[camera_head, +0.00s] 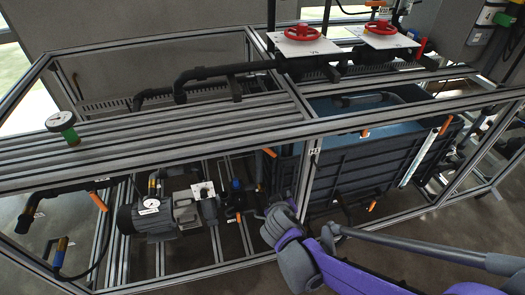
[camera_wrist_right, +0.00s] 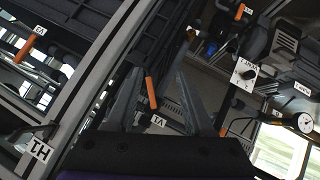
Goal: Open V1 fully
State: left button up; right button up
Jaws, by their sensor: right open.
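The V1 label (camera_wrist_right: 157,121) shows upside down in the right wrist view, beside a short orange handle (camera_wrist_right: 151,87). This handle lies in front of my right gripper, between the lines of its two fingers. The valve body behind it is dark and partly hidden. My right gripper (camera_head: 268,210) is open and empty, low by the frame post left of the blue tank. I cannot tell whether its fingers touch the handle. In the head view the V1 label cannot be read. My left gripper is not in view.
A metal frame with an H1 label (camera_head: 314,151) surrounds a dark blue tank (camera_head: 355,165). A pump (camera_head: 155,219) and a white selector plate (camera_head: 203,190) stand left of my gripper. Two red handwheels (camera_head: 302,32) sit on top. Another orange handle (camera_wrist_right: 118,48) lies close by a rail.

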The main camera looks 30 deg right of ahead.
jog(key=w+d+r+n+t+h+p, duration=0.1)
jog(key=w+d+r+t+p, duration=0.2)
jog(key=w, duration=0.5)
jog(key=n+t+p, duration=0.2)
jog(key=n+p, duration=0.1)
send_near(271, 154)
jog(key=b+x, duration=0.1)
jog(key=x, duration=0.7)
jog(key=shift+w+d+f, duration=0.15)
jog(key=shift+w+d, duration=0.05)
jog(key=shift+w, duration=0.1)
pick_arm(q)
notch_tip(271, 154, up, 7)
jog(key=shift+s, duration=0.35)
pick_arm(e)
jog(key=shift+w, duration=0.1)
jog(key=shift+w+d+f, duration=0.1)
jog(key=shift+w+d, duration=0.25)
jog(key=shift+w, duration=0.25)
